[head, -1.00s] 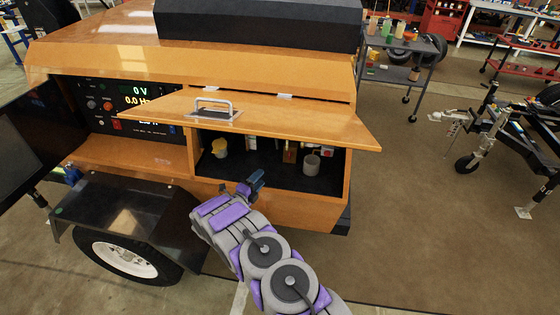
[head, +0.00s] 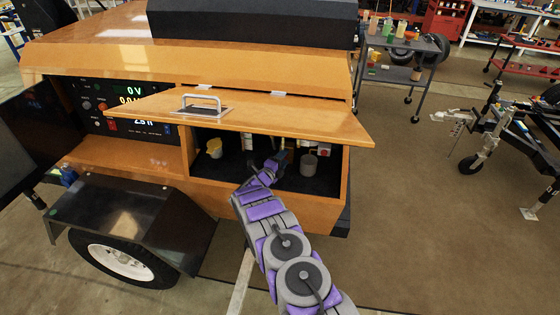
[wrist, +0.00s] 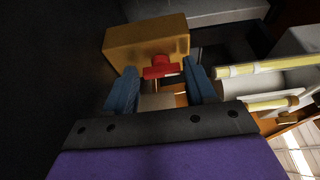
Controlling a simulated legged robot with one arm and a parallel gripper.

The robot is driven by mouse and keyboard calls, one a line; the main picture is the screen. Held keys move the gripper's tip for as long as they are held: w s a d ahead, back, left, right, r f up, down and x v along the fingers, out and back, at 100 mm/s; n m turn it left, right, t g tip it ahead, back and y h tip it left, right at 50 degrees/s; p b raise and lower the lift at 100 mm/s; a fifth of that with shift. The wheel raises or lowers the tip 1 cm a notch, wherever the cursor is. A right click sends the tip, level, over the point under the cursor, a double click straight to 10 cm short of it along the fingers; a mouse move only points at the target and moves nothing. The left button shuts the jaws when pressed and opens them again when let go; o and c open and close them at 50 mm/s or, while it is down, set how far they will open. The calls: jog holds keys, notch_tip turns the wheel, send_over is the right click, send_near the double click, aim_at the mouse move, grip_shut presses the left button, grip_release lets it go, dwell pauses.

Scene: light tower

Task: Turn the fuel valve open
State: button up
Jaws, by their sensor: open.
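The fuel valve shows in the wrist view as a red handle (wrist: 160,68) on a brass-coloured stem, in front of a tan-gold block (wrist: 146,40). My gripper (wrist: 160,88) is open, with one blue finger on each side of the handle. The handle sits between the fingertips, and I cannot tell whether either finger touches it. In the head view my gripper (head: 276,161) reaches into the open compartment of the orange light tower (head: 210,208). The valve is hard to make out there behind the gripper.
The raised orange hatch door (head: 270,115) with a metal handle hangs above my arm. A yellow cup-like part (head: 214,148) and a grey cylinder (head: 309,165) stand on either side in the compartment. Yellow-and-white pipes (wrist: 262,65) run close right of the gripper in the wrist view.

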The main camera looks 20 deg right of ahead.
jog(key=shift+s+d, duration=0.2)
jog(key=shift+d, duration=0.55)
jog(key=shift+c, duration=0.2)
jog(key=shift+w+a, duration=0.2)
jog(key=shift+a, duration=0.8)
jog(key=c, duration=0.5)
jog(key=shift+a, duration=0.1)
jog(key=shift+c, duration=1.2)
jog(key=shift+d, duration=0.25)
